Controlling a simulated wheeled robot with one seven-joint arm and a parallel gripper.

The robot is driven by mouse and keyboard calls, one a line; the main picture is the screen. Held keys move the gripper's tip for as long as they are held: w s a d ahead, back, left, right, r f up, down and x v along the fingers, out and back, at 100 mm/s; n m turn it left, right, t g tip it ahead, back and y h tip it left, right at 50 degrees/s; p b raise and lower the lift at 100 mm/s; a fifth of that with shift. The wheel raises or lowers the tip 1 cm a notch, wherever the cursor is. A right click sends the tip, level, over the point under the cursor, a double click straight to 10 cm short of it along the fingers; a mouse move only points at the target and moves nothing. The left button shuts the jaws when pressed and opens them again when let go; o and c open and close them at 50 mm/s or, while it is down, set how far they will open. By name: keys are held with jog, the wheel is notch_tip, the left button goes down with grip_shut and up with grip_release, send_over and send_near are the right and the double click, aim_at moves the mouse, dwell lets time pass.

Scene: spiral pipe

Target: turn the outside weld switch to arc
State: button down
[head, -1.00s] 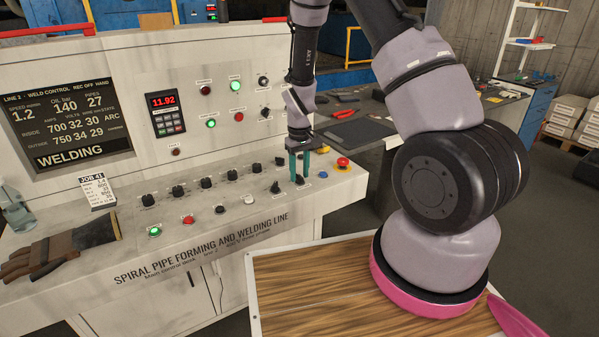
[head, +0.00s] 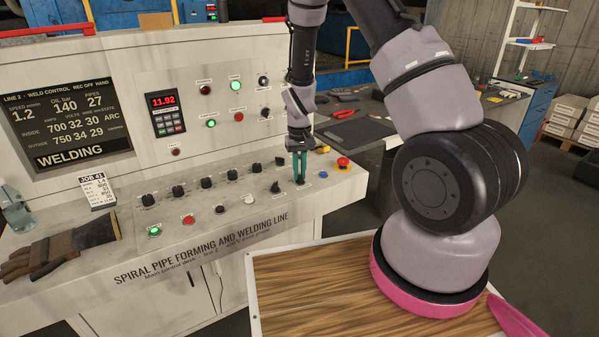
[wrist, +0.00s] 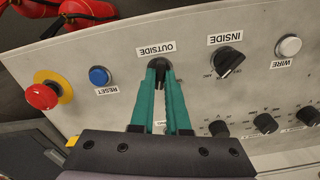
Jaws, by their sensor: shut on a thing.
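The outside weld switch (wrist: 159,77) is a small black knob below the OUTSIDE label in the wrist view. My gripper (wrist: 160,68) has its two teal fingers shut on this knob, one on each side. The fingers hide most of the knob and its position marks, so I cannot tell its setting. In the head view my gripper (head: 299,178) points down onto the sloping desk. The inside switch (wrist: 229,62), a black pointer knob, stands beside it, and also shows in the head view (head: 276,187). The screen (head: 68,118) reads WELDING, with ARC on the inside line.
The blue reset button (wrist: 99,76) and red emergency stop (wrist: 42,96) are on the other side of the switch from the inside knob. The white wire button (wrist: 289,47) and several black knobs (wrist: 265,123) are nearby. A glove (head: 55,255) lies at the left.

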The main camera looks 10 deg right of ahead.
aim_at(300, 175)
jog(key=m, duration=0.5)
jog(key=shift+m, duration=0.3)
dwell(0.4)
jog(key=c, duration=0.9)
grip_release()
notch_tip(300, 175, up, 11)
